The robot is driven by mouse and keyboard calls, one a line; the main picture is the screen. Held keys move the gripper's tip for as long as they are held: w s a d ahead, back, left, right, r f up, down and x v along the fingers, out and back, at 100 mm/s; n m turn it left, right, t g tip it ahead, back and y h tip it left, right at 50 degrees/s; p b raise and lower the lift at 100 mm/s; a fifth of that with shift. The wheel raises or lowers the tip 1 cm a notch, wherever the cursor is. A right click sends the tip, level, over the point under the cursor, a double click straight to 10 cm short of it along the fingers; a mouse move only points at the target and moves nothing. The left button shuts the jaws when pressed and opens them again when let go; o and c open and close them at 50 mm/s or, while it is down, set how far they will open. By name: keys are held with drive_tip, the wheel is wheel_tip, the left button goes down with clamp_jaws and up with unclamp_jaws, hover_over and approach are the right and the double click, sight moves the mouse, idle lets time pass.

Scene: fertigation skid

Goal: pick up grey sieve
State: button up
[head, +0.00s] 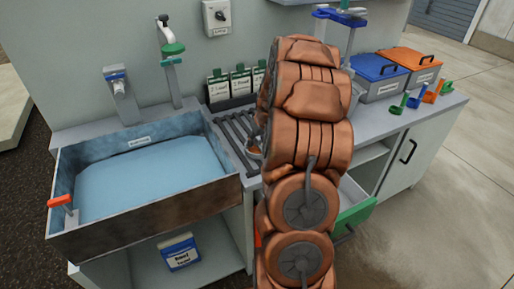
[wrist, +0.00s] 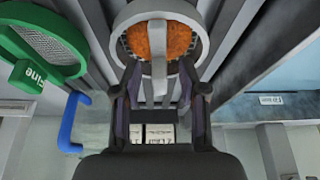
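The grey sieve (wrist: 203,43) is at the top centre of the wrist view, a round grey rim with rusty orange material inside it. A light grey upright tab, seemingly its handle, shows in front of the orange. My gripper (wrist: 160,68) is open at the sieve's near side, one finger on each side of the tab, with gaps visible between. I cannot tell whether a finger touches the rim. In the head view a small part of the sieve (head: 254,150) shows on the slatted rack beside my arm; my arm hides the rest and the gripper.
A green sieve (wrist: 70,67) and a blue handle (wrist: 69,124) are left in the wrist view. The sink (head: 215,208) with blue water stands left of the rack (head: 231,134). Blue (head: 378,69) and orange (head: 411,60) lidded boxes stand on the right counter.

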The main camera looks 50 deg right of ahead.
clamp_jaws()
drive_tip(key=shift+r, duration=0.1)
idle(0.3)
